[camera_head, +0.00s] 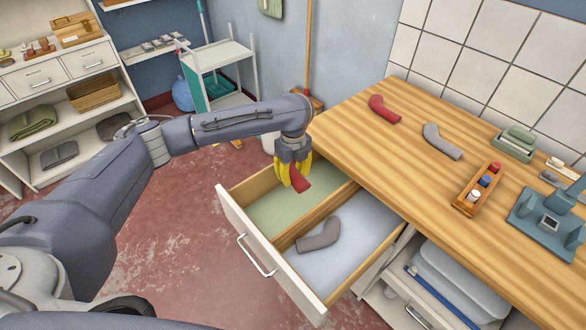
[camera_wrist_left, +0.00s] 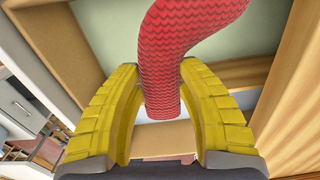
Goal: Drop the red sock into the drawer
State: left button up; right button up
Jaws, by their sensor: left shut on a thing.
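My left gripper (camera_head: 293,178) has yellow fingers and is shut on a red sock (camera_head: 300,179), above the open drawer (camera_head: 232,209). In the left wrist view the red sock (camera_wrist_left: 183,50) hangs between the yellow fingers (camera_wrist_left: 165,115), with the green drawer floor beyond it. The drawer has two compartments split by a wooden divider (camera_head: 316,215). The far-left one has a green floor (camera_head: 270,218) and looks empty. The other has a pale blue floor (camera_head: 352,240) and holds a grey sock (camera_head: 319,236). Another red sock (camera_head: 384,109) lies on the wooden counter. My right gripper is not in view.
The wooden counter (camera_head: 345,120) also bears another grey sock (camera_head: 442,141), a wooden tray of small spools (camera_head: 478,190) and a teal device (camera_head: 548,225). A white cart (camera_head: 220,70) and shelves stand behind.

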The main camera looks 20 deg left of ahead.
pick_arm(q)
jog(key=shift+f, duration=0.35)
jog(key=o, duration=0.8)
jog(key=shift+r, duration=0.15)
notch_tip(320, 180, up, 12)
jog(key=shift+f, duration=0.1)
dwell(0.6)
